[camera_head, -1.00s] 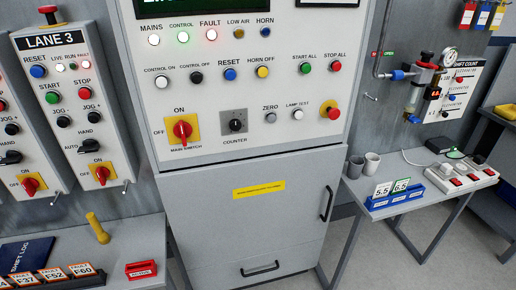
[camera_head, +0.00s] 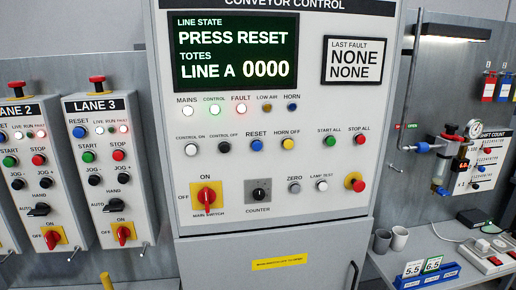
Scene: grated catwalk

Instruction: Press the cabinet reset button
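The grey conveyor control cabinet (camera_head: 330,190) stands in the middle of the head view. Its blue button under the label RESET (camera_head: 257,145) is in the upper button row, between the black CONTROL OFF button (camera_head: 224,147) and the yellow HORN OFF button (camera_head: 288,144). The cabinet screen (camera_head: 235,50) reads "PRESS RESET", "TOTES" and "LINE A 0000". The red FAULT lamp (camera_head: 241,108) is lit. The red and yellow main switch (camera_head: 206,195) is below left. Neither of my grippers is in view.
Lane 2 and Lane 3 boxes (camera_head: 110,170) at the left have their own blue reset buttons (camera_head: 79,132). A red-capped mushroom button (camera_head: 356,182) is at the cabinet's lower right. A side table with cups (camera_head: 398,238) and a blue card holder (camera_head: 428,278) is at the right.

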